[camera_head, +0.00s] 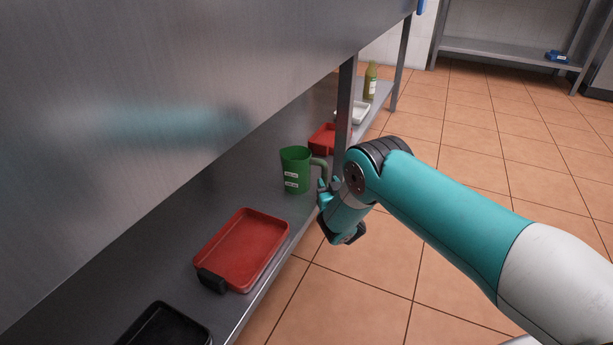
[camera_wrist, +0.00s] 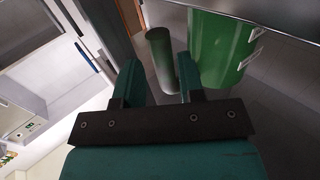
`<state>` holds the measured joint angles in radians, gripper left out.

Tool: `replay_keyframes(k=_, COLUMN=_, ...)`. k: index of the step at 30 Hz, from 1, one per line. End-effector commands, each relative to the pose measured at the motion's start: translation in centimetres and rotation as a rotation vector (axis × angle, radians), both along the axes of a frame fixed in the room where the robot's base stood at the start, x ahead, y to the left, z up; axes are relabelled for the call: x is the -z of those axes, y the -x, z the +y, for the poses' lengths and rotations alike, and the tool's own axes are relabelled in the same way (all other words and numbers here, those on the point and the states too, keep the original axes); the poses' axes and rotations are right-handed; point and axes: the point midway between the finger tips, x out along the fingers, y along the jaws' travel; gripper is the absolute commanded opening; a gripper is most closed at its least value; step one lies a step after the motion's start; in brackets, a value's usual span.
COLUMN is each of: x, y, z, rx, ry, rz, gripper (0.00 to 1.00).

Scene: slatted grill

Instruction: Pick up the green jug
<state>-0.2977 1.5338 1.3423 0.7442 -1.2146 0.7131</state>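The far side of the jug is hidden.
A red tray (camera_head: 243,250) and a black tray (camera_head: 166,328) lie nearer on the shelf (camera_head: 262,205). The metal counter (camera_head: 180,90) overhangs. The tiled floor at right is clear.

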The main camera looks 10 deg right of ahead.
Motion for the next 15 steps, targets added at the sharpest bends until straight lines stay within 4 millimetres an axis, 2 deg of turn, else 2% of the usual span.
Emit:
replay_keyframes(k=9, x=0.0, y=-4.0, z=0.4, rx=0.003, ry=-0.003, rz=-0.006, gripper=0.36)
replay_keyframes(k=15, x=-0.3, y=-4.7, z=0.6, rx=-0.001, ry=0.0, rz=-0.002, gripper=0.36)
